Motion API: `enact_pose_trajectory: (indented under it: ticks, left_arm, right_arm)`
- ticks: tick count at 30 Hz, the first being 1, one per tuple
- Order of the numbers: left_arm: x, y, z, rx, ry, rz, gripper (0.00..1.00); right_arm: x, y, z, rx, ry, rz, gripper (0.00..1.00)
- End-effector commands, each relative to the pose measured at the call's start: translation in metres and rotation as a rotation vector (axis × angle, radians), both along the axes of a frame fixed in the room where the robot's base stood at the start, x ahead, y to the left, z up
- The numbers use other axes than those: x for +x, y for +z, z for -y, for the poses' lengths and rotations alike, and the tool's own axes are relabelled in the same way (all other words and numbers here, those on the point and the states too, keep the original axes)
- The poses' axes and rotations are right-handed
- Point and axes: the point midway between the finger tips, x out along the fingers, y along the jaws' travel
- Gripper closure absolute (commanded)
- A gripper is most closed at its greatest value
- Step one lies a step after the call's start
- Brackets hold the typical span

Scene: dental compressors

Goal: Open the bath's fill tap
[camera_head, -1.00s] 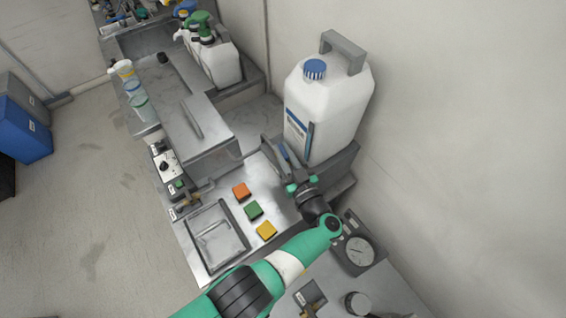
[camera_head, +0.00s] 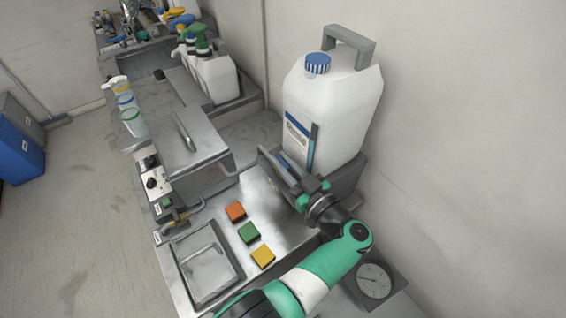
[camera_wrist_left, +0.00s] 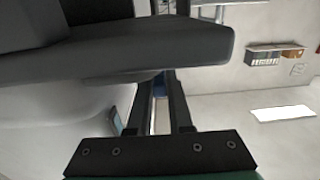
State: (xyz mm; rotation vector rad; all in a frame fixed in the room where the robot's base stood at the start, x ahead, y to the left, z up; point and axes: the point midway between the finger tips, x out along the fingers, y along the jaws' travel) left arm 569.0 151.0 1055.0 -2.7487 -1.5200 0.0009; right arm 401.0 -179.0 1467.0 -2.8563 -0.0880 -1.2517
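A small brass-coloured tap (camera_head: 183,217) with a grey handle stands at the left edge of the steel worktop, behind a lidded square basin (camera_head: 210,268) that may be the bath. I cannot tell the tap's handle position. My left gripper (camera_head: 272,162) is in front of the large white canister (camera_head: 335,105), across the worktop from the tap. In the left wrist view its two fingers (camera_wrist_left: 160,88) are apart with nothing held between them. A blue patch shows beyond the gap. My right gripper is not in view.
Orange (camera_head: 235,211), green (camera_head: 249,233) and yellow (camera_head: 263,257) blocks lie between basin and left arm. A raised steel cabinet (camera_head: 190,150) and a control box (camera_head: 152,182) stand behind the tap. A round dial gauge (camera_head: 374,281) is at right. Open floor lies left.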

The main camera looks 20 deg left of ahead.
Motion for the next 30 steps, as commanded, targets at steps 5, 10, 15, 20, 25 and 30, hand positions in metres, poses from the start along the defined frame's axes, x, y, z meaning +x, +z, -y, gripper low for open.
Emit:
enact_pose_trajectory:
  ticks: [5,10,15,20,25,30]
  left_arm:
    - [0.000,0.002,0.000,0.001,0.002,0.004,0.53]
    - [0.000,0.001,0.000,0.001,0.001,0.003,0.53]
    - [-0.002,0.001,0.004,0.000,-0.001,0.001,0.53]
    - [-0.015,0.002,0.026,0.000,-0.004,0.001,0.53]
    - [-0.037,-0.001,0.062,0.000,-0.004,0.004,0.53]
    - [-0.055,-0.002,0.088,-0.001,-0.002,0.003,0.53]
  right_arm:
    - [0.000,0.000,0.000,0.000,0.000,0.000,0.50]
    - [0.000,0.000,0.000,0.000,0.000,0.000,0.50]
    - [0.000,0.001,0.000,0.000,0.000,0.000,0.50]
    - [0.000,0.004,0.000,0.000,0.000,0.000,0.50]
    - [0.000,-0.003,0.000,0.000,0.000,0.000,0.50]
    - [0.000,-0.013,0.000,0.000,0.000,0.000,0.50]
